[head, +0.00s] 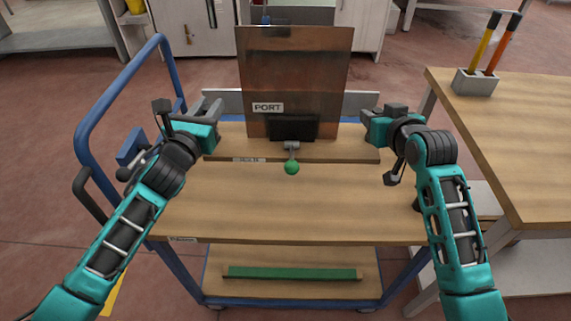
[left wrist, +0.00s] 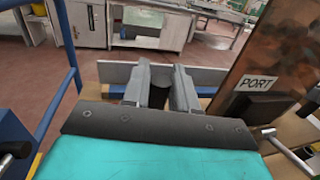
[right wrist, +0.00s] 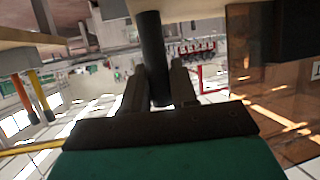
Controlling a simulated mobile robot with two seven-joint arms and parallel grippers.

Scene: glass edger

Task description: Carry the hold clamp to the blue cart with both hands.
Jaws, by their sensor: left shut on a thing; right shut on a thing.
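The hold clamp (head: 293,129) is a dark block with a lever ending in a green ball, below an upright brown, glossy panel (head: 295,75) labelled PORT. It is over the blue cart (head: 290,210), behind the middle of its wooden top; whether it rests there I cannot tell. My left gripper (head: 211,108) is left of the panel, its fingers shut around a dark round grip (left wrist: 160,78) in the left wrist view. My right gripper (head: 372,112) is right of the panel, shut around a dark round bar (right wrist: 153,60) in the right wrist view.
The cart has a blue tube handle (head: 112,85) at left and a lower shelf with a green strip (head: 292,272). A wooden table (head: 510,145) stands close at right, with a grey holder (head: 475,82) of two handled tools. Cabinets (head: 185,30) stand behind.

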